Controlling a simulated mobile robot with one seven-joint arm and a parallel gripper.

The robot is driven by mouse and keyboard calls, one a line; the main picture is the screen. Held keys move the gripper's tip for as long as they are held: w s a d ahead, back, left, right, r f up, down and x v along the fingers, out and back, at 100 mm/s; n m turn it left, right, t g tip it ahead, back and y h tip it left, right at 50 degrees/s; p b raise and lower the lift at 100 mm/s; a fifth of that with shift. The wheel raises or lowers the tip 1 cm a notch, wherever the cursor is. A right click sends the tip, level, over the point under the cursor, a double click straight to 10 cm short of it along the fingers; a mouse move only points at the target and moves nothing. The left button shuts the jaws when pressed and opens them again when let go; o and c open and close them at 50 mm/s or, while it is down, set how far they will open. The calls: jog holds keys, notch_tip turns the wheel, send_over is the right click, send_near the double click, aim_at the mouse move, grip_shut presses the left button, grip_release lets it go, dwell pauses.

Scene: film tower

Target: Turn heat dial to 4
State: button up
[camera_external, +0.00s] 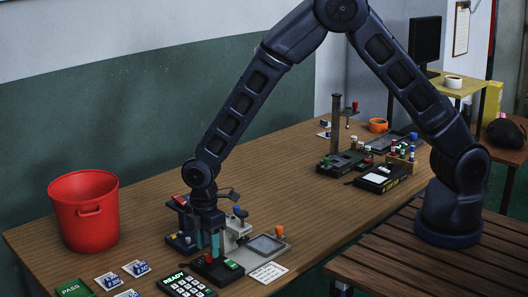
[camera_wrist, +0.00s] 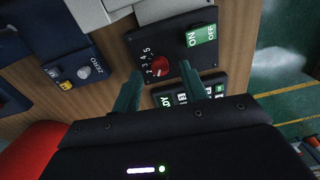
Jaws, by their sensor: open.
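The heat dial (camera_wrist: 160,66) is a small red knob on a black control box (camera_wrist: 178,42). Several white numbers arc around its left and upper side in the wrist view. Its pointer is too small to read for certain. My gripper (camera_wrist: 160,71) is open, with one teal finger on each side of the dial; I cannot tell whether either finger touches it. In the external view my gripper (camera_external: 206,246) points down over the black box (camera_external: 219,272), and the dial is partly hidden there.
A green ON/OFF switch (camera_wrist: 201,36) is on the same box, right of the dial. A keypad (camera_external: 186,284) with a READY display stands close by. A blue device (camera_wrist: 83,75) with a grey knob is left. A red bucket (camera_external: 84,215) stands further left.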

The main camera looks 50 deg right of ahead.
jog(key=shift+f, duration=0.9)
grip_shut()
